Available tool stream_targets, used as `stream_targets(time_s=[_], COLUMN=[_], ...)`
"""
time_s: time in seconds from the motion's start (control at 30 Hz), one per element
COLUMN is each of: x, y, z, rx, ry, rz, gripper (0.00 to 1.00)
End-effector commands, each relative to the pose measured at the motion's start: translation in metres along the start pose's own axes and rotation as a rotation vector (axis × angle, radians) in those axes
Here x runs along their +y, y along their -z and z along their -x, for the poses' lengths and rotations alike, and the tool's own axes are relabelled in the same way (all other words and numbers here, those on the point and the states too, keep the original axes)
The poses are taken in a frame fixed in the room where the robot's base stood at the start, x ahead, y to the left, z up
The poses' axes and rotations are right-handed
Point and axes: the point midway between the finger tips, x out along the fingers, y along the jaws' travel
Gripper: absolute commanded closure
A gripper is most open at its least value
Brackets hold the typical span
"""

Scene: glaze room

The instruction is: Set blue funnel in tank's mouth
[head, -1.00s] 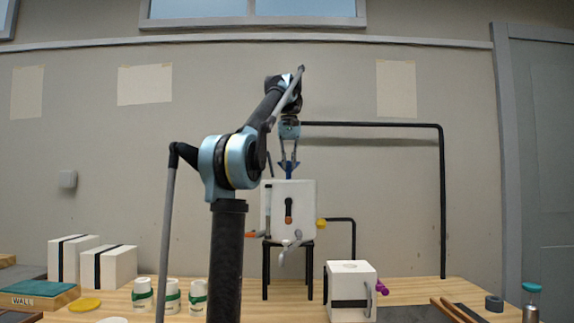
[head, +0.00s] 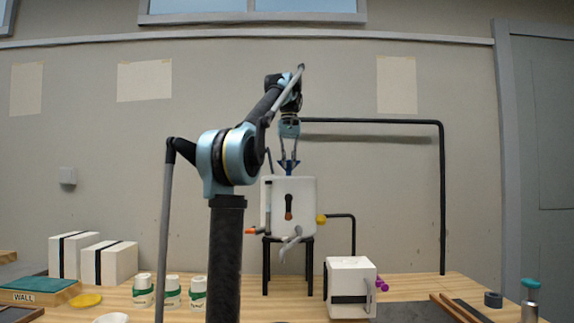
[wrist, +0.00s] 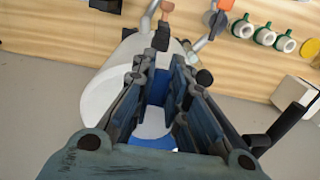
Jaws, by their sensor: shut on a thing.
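The blue funnel (head: 289,168) is between the fingers of my gripper (head: 289,160), which is shut on it. The funnel is directly over the top of the white tank (head: 301,222), and its lower end meets the tank's top edge in the head view. I cannot tell whether its stem is inside the mouth, which is hidden. The tank stands on a black stand (head: 265,268). In the wrist view the funnel (wrist: 164,92) shows as blue between my gripper's fingers (wrist: 160,70), with the white tank (wrist: 105,92) behind.
A black pipe (head: 442,200) arches behind the tank. A smaller white box (head: 349,278) with a purple knob stands at front right. White jars (head: 171,291) with green bands and a yellow disc (head: 86,300) are at front left. White blocks (head: 72,257) stand farther left.

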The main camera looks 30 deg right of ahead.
Motion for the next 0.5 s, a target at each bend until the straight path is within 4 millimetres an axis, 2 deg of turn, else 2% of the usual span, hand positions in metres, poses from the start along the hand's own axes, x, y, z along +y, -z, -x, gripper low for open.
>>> stream_targets(time_s=[0.5], x=[-0.0002], y=[0.0000], z=[-0.0102], rx=[0.000], ry=[0.000], rz=[0.000], gripper=[1.00])
